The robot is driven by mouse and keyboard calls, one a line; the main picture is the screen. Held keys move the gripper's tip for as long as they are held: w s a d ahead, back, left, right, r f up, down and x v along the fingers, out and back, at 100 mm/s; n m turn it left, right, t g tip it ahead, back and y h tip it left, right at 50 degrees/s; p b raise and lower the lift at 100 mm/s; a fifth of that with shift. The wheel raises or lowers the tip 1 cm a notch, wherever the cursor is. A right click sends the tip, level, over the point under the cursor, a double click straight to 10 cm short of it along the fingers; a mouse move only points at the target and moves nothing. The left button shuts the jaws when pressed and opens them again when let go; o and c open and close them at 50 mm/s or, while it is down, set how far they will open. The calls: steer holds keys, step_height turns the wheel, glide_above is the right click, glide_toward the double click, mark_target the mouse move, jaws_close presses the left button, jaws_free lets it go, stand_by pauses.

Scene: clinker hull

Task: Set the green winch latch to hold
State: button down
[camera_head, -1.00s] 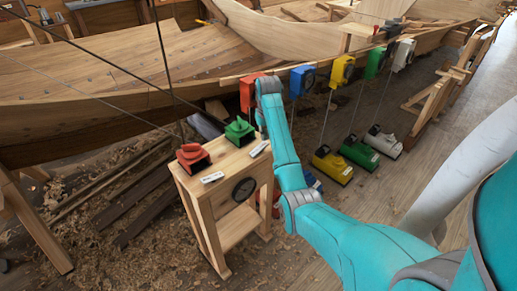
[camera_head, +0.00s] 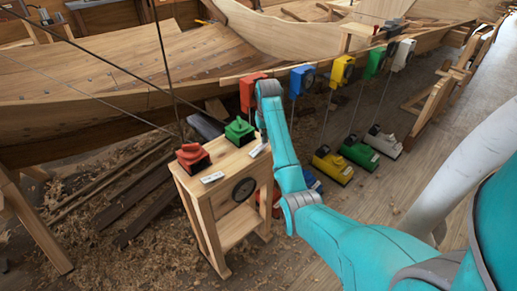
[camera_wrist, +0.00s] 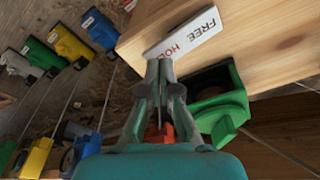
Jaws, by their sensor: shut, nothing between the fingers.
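The green winch latch (camera_head: 240,131) sits on top of a wooden stand, near its back edge. In the wrist view it is a green housing (camera_wrist: 225,108) with a dark round opening and a green tab at its lower end. My gripper (camera_wrist: 161,64) is shut and empty, left of the green housing. Its fingertips are by the white label (camera_wrist: 196,31), which reads FREE and HOL, the last part covered. I cannot tell whether the fingers touch anything.
A red winch (camera_head: 193,158) stands on the same wooden stand (camera_head: 205,200), with its own white label (camera_head: 212,178). Coloured boxes, including a red one (camera_head: 249,92) and a blue one (camera_head: 301,80), hang along the hull (camera_head: 120,80). Yellow, green and white blocks lie on the floor.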

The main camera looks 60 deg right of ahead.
mark_target(264, 144)
steer(key=shift+f, duration=1)
stand_by(0.6)
steer(key=shift+r, duration=3.55)
